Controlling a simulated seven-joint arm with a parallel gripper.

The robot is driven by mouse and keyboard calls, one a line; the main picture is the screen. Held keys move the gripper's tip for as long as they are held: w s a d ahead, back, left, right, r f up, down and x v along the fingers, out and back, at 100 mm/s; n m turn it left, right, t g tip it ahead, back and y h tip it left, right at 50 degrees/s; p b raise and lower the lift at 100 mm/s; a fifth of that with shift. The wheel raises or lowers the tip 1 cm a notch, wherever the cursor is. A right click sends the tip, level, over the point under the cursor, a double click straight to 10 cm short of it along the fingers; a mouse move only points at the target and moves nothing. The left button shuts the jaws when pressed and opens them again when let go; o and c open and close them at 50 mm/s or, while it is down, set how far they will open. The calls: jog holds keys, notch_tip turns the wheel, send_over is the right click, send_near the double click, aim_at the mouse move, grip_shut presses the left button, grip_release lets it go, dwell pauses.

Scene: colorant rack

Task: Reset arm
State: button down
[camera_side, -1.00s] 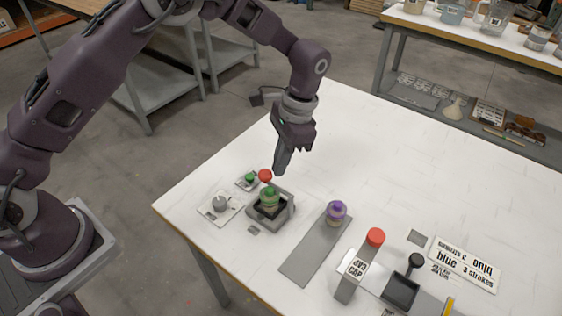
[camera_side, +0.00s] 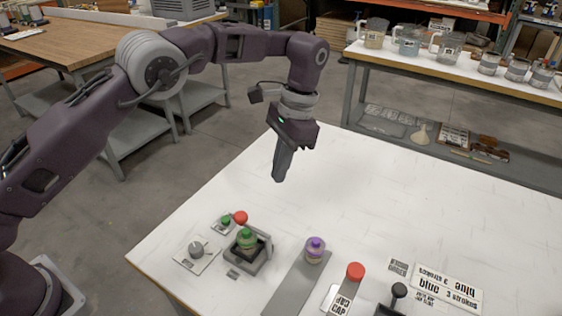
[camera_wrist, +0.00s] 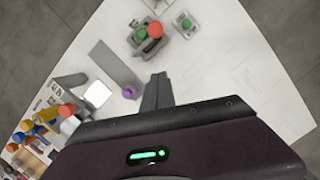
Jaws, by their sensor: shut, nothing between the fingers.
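My gripper (camera_side: 279,178) hangs above the white table (camera_side: 400,190), pointing down, with its fingers shut and nothing between them. It also shows in the wrist view (camera_wrist: 158,78), over bare table. A green-topped bottle (camera_side: 247,240) stands in a grey holder (camera_side: 262,258) at the left of the table. A red knob (camera_side: 240,218) and a small green knob (camera_side: 226,221) are just behind it. A purple-topped bottle (camera_side: 315,250) stands at the far end of a grey strip (camera_side: 290,288). My gripper is above and apart from all of these.
A plate with a grey dial (camera_side: 197,250) lies at the left. A red-capped post (camera_side: 355,272), a black-knobbed device (camera_side: 398,291) and a printed sign (camera_side: 448,288) stand at the front right. The back and right of the table are clear. A bench with jugs (camera_side: 409,40) stands behind.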

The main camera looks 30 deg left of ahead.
jog(key=shift+v, duration=0.85)
jog(key=s+a+r+n+t+h, duration=0.1)
jog(key=s+a+r+n+t, duration=0.1)
jog(key=s+a+r, duration=0.45)
jog(key=s+a+r+n+t+h, duration=0.1)
jog(key=s+a+r, duration=0.15)
jog(key=r, duration=0.75)
jog(key=s+a+f+n+t, duration=0.1)
jog(key=s+a+t, duration=0.1)
jog(key=s, duration=0.9)
jog(key=s+a+f+n+t, duration=0.2)
jog(key=s+a+t, duration=0.1)
jog(key=s, duration=0.8)
jog(key=shift+f+y, duration=0.3)
